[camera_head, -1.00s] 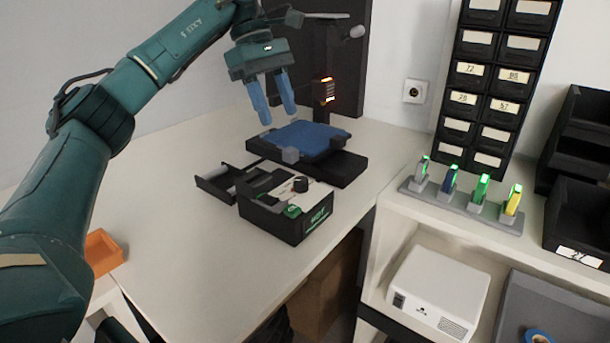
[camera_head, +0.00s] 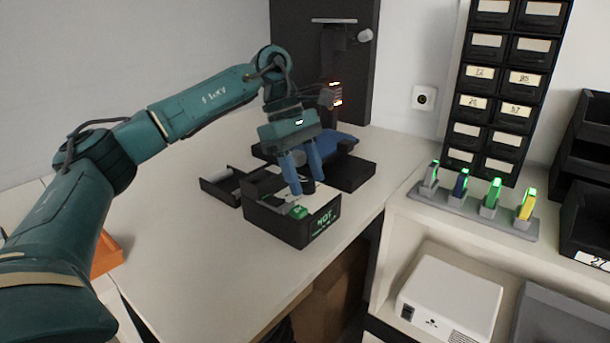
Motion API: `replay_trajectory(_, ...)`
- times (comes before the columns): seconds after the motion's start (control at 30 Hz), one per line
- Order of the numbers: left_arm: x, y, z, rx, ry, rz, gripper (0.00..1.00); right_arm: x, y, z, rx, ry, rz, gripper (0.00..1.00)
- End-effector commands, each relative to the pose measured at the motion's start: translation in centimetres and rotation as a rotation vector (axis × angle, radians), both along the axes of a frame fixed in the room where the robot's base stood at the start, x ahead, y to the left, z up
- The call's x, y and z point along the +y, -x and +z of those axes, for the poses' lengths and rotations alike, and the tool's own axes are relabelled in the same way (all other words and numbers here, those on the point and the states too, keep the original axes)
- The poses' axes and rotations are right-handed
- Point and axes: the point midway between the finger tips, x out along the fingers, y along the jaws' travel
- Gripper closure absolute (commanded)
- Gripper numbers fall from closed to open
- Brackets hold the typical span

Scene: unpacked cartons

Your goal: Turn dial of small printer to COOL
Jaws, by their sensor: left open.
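The small printer (camera_head: 322,226) is a black box with a pale top panel, standing on the white table. Its front shows green lettering that looks like HOT, and a green part (camera_head: 298,212) sits on its top. The dark dial (camera_head: 305,187) on top shows only partly, between and behind the blue fingers. My left gripper (camera_head: 308,186) is open and points down right over the dial, one finger on each side of it in the picture. I cannot tell whether the fingers touch it. My right gripper does not show.
A black open tray (camera_head: 215,190) lies behind the printer at left. A larger black machine with a blue bed (camera_head: 340,140) stands behind it. An orange bin (camera_head: 106,255) is at lower left. The table (camera_head: 190,260) is clear in front. A white projector-like box (camera_head: 450,297) sits on the right shelf.

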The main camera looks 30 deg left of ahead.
Motion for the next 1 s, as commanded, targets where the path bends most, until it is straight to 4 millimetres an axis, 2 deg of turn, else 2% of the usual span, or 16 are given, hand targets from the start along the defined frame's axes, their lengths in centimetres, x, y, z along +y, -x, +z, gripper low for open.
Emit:
replay_trajectory(0.27,-0.05,0.01,-0.13,0.001,0.000,0.000,0.52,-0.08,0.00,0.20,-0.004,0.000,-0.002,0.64)
replay_trajectory(0.8,-0.06,0.01,-0.08,0.001,0.000,-0.001,0.96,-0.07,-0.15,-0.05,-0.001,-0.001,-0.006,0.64)
replay_trajectory(1.0,-0.05,0.03,-0.08,0.000,0.000,0.011,0.96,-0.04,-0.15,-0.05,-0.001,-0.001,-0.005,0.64)
